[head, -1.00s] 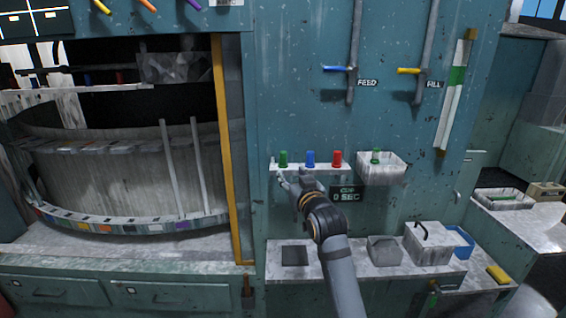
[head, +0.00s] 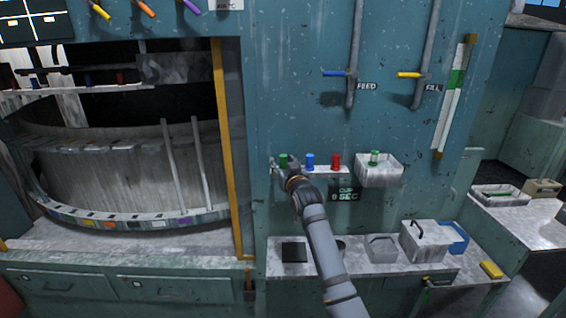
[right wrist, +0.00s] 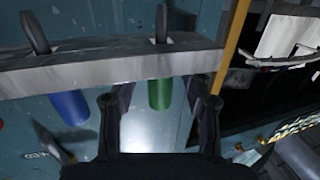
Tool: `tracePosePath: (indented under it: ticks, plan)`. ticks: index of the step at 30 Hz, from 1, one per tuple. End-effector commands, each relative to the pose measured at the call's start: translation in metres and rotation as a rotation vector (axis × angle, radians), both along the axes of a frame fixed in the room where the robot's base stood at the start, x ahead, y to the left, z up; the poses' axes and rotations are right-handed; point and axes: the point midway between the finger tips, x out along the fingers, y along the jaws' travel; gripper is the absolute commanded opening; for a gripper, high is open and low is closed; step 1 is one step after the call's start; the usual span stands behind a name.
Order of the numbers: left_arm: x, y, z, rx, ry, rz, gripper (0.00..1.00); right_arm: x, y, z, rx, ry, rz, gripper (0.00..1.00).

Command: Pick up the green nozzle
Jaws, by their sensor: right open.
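The green nozzle (head: 283,158) stands at the left of a small white shelf on the teal wall. In the right wrist view the green nozzle (right wrist: 160,94) shows in the gap between my fingers, with space on both sides. My right gripper (head: 283,166) is open right at the nozzle and hides its lower part in the head view. The right gripper's two fingers (right wrist: 160,108) stand apart in the wrist view; I cannot tell whether either touches it. My left gripper is not in view.
A blue nozzle (head: 310,161) and a red nozzle (head: 336,162) stand to the right on the same shelf (head: 323,170). A white wall bin (head: 378,174) with another green piece is further right. Below is a counter (head: 320,268) with several containers.

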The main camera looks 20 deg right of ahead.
Motion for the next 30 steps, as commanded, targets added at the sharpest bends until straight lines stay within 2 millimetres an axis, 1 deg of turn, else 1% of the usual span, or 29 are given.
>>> tracePosePath:
  ticks: [3, 12, 14, 23, 26, 30]
  plan:
    - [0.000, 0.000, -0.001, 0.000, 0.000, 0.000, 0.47, 0.000, 0.000, 0.000, 0.000, 0.000, 0.000, 0.48]
    - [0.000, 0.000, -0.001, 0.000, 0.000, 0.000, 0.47, -0.001, 0.000, 0.000, 0.000, 0.000, 0.000, 0.07]
    - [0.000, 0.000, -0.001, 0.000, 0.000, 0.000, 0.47, -0.001, 0.000, -0.001, -0.001, 0.000, 0.000, 0.00]
    - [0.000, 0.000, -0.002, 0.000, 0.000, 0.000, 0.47, 0.000, 0.000, 0.001, 0.000, -0.001, 0.000, 0.00]
    - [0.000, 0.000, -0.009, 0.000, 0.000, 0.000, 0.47, 0.000, 0.000, 0.013, 0.000, -0.005, 0.000, 0.00]
    - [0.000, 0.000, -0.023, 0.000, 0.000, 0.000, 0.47, 0.000, 0.000, 0.045, -0.001, -0.009, 0.000, 0.00]
